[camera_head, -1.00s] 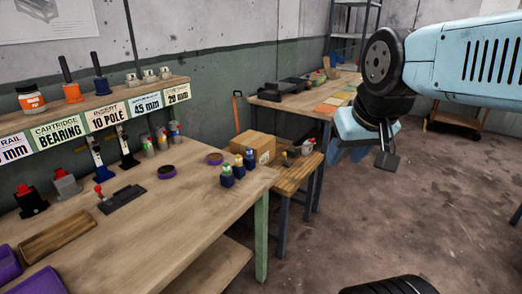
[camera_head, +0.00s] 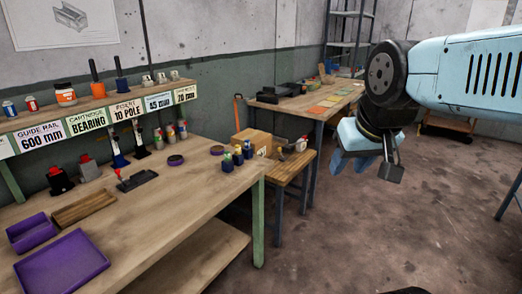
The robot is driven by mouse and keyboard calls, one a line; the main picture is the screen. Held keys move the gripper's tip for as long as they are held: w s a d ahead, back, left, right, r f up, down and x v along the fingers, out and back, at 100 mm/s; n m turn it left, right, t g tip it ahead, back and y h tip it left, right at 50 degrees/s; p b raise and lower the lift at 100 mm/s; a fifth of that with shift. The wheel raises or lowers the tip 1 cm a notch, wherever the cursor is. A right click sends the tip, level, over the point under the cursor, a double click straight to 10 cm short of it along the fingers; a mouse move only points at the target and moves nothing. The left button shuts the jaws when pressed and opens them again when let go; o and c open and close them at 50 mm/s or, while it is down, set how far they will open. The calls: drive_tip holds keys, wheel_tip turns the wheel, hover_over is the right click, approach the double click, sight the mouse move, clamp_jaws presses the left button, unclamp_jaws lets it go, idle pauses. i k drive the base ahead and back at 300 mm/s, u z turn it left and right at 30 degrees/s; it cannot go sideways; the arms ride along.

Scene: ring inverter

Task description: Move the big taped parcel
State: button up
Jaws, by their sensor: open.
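The taped parcel (camera_head: 255,141) is a brown cardboard box with a pale label. My gripper (camera_head: 364,163) hangs in the air at the right, well apart from the parcel. Its pale blue fingers are open and I see nothing between them.
A farther bench (camera_head: 330,110) carries coloured cards. A metal shelf (camera_head: 350,35) stands behind.

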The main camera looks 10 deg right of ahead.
sight(260, 141)
drive_tip(key=z, duration=0.25)
drive_tip(key=k, duration=0.15)
drive_tip(key=u, duration=0.55)
drive_tip(key=i, duration=0.9)
drive_tip(key=z, duration=1.95)
drive_tip(key=i, duration=1.45)
drive_tip(key=u, duration=0.05)
